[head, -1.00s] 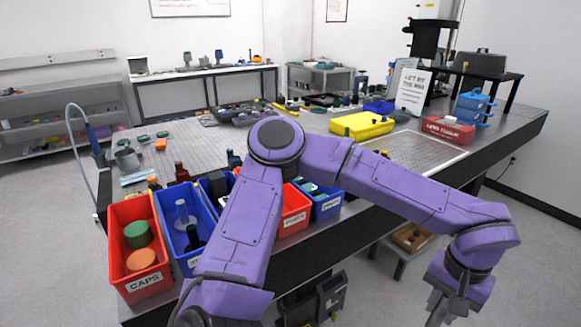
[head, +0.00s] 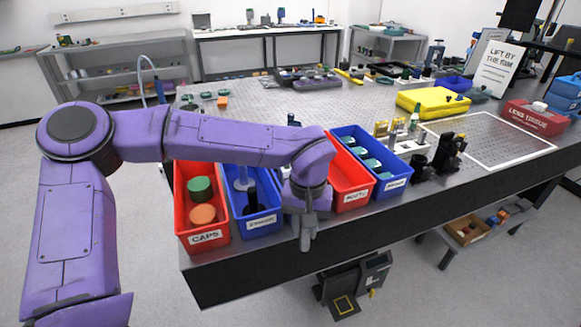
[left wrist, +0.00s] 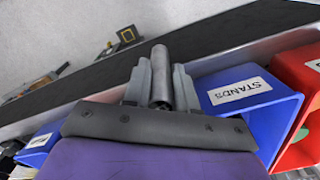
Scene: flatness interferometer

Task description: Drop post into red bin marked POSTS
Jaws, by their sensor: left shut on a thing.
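My left gripper (head: 307,220) is shut on a grey metal cylinder, the post (left wrist: 161,78), which shows between its fingers in the left wrist view. In the head view the gripper points down beside the bench's front edge, between the blue STANDS bin and a red bin. That red bin (head: 347,172) stands right of my wrist; its front label is too small to read surely, possibly POSTS. My right gripper is not in view.
A red CAPS bin (head: 182,205) and the blue STANDS bin (head: 236,208) stand left of my gripper. Another blue bin (head: 399,183) stands at the right of the row. Dark fixtures (head: 447,150) and a yellow box (head: 432,103) stand farther right.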

